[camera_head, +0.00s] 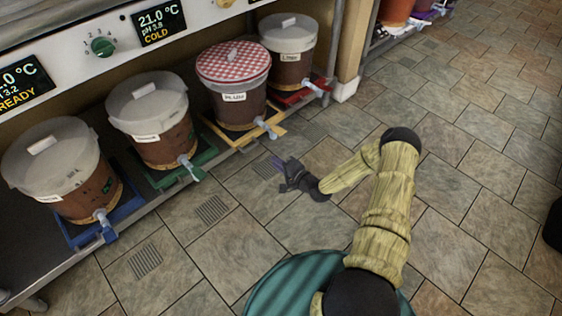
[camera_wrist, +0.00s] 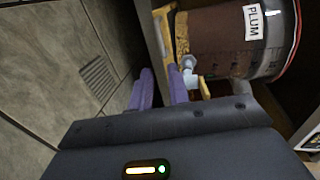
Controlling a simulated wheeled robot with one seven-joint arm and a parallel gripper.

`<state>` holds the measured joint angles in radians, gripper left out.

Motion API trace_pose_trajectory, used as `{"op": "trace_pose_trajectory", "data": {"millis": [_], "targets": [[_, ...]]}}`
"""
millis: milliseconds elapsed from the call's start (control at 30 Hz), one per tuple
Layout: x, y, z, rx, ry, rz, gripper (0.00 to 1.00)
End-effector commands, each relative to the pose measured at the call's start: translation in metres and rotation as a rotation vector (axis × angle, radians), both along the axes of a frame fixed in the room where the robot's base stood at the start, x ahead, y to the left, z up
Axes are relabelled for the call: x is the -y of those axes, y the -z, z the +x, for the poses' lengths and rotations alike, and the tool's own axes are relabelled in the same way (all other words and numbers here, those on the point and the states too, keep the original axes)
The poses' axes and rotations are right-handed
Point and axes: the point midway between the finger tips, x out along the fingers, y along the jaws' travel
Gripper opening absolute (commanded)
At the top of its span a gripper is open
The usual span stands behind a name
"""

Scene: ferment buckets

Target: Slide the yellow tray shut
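The yellow tray (camera_head: 219,132) sits on the low shelf under a brown bucket (camera_head: 240,105) with a red-checked lid. Its front edge shows at the shelf's front edge and seems to stand out a little. Part of the tray also shows in the wrist view (camera_wrist: 163,12), beside the bucket labelled PLUM (camera_wrist: 225,35). My gripper (camera_head: 283,168) is low, in front of the tray and to its right in the head view. In the wrist view its purple fingers (camera_wrist: 161,88) are a little apart with nothing between them. I cannot tell whether they touch the tray.
A blue tray (camera_head: 125,213), a green tray (camera_head: 205,156) and a red tray (camera_head: 285,100) hold other buckets on the same shelf. Spigots jut out in front of the buckets. The tiled floor before the shelf is clear. A pale post (camera_head: 346,88) stands at right.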

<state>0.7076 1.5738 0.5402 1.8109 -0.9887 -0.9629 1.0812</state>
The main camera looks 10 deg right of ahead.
Motion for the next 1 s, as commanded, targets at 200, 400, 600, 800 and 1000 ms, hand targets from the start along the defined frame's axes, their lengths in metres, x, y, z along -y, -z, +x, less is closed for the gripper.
{"op": "trace_pose_trajectory", "data": {"millis": [200,400,600,800,1000], "targets": [[0.008,-0.004,-0.015,0.0,-0.001,0.002,0.18],[0.008,-0.004,-0.015,0.001,-0.001,0.001,0.18],[0.008,-0.009,-0.014,-0.005,-0.016,-0.028,0.0],[0.005,-0.035,-0.015,-0.054,-0.101,-0.209,0.0],[0.008,-0.078,-0.025,-0.132,-0.226,-0.492,0.0]]}}
